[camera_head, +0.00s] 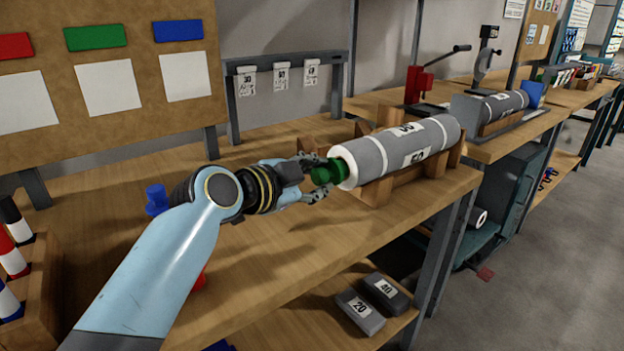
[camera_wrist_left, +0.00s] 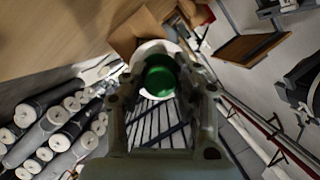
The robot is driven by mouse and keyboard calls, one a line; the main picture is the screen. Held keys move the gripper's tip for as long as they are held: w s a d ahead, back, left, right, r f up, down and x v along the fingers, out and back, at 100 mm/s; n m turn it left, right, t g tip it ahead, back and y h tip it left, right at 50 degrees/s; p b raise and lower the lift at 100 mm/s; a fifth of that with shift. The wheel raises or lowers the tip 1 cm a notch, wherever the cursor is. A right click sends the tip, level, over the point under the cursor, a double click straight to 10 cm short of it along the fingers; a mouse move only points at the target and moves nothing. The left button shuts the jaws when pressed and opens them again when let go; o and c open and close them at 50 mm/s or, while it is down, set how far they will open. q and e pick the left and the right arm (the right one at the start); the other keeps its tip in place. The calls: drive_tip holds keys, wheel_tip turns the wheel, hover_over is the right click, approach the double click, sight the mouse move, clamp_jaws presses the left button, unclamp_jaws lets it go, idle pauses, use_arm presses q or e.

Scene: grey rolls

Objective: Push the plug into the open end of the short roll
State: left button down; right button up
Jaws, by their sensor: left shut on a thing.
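The short grey roll (camera_head: 412,152) with white bands and "50" labels lies in a wooden cradle (camera_head: 400,187) on the bench. Its white open end faces my left gripper (camera_head: 318,178). That gripper is shut on the green plug (camera_head: 327,173), held at the roll's end and roughly in line with it. In the left wrist view the plug (camera_wrist_left: 160,74) shows between the fingers (camera_wrist_left: 163,97), in front of the roll's white end (camera_wrist_left: 148,48). The plug hides the hole, so I cannot tell whether any of it is inside. My right gripper is not in view.
A blue plug (camera_head: 157,199) stands on the bench at left, near a wooden rack (camera_head: 40,290) of coloured pieces. A label stand (camera_head: 288,62) is behind. Another grey roll (camera_head: 500,105) lies on the farther bench. The bench's front middle (camera_head: 270,255) is mostly clear.

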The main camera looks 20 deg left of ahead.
use_arm(q)
drive_tip(key=shift+w+d, duration=0.45)
drive_tip(key=shift+w, duration=0.15)
drive_tip(key=c, duration=0.9)
unclamp_jaws()
drive_tip(key=shift+c, duration=0.2)
drive_tip(key=shift+s+a, duration=0.1)
drive_tip(key=shift+s, duration=0.15)
drive_tip(key=v, duration=0.7)
drive_tip(key=shift+r, duration=0.1)
